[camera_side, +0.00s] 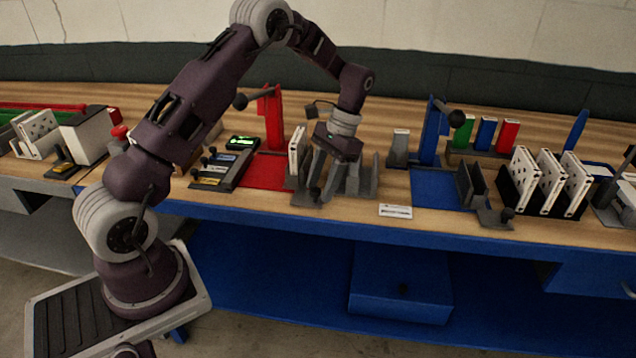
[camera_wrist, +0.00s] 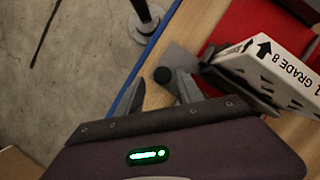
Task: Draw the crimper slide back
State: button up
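A grey fixture with upright plates (camera_side: 366,178) stands at the bench's front edge beside the red mat. A black knob (camera_side: 315,194) sits low at its front; I take this to be the crimper slide's handle. In the wrist view the knob (camera_wrist: 162,75) shows on a grey plate, between and just past my fingertips. My gripper (camera_side: 333,172) points down over the fixture; in the wrist view its two fingers (camera_wrist: 158,85) are apart with nothing between them that I can see gripped. A white filter box (camera_wrist: 284,72) marked "GRADE 8" stands upright in the fixture, right of the fingers.
The red mat (camera_side: 262,172) and a red post (camera_side: 271,118) with a lever are left of the fixture. A blue mat (camera_side: 438,190) and blue post (camera_side: 433,130) are to the right. A white label card (camera_side: 396,211) lies near the front edge. A black rack (camera_side: 512,190) holds several white boxes.

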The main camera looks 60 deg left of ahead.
jog(key=shift+s+a, duration=0.1)
jog(key=v, duration=0.7)
jog(key=shift+r, duration=0.1)
jog(key=s+d+r+t, duration=0.2)
jog(key=s+d+r, duration=0.2)
jog(key=r, duration=0.3)
jog(key=s+d+r+t, duration=0.2)
jog(key=s+d+r, duration=0.1)
jog(key=s+r, duration=0.3)
jog(key=s+d+t, duration=0.3)
jog(key=s, duration=0.5)
jog(key=s+d+t, duration=0.3)
jog(key=s, duration=0.5)
jog(key=shift+s+d+r, duration=0.15)
jog(key=shift+s, duration=0.2)
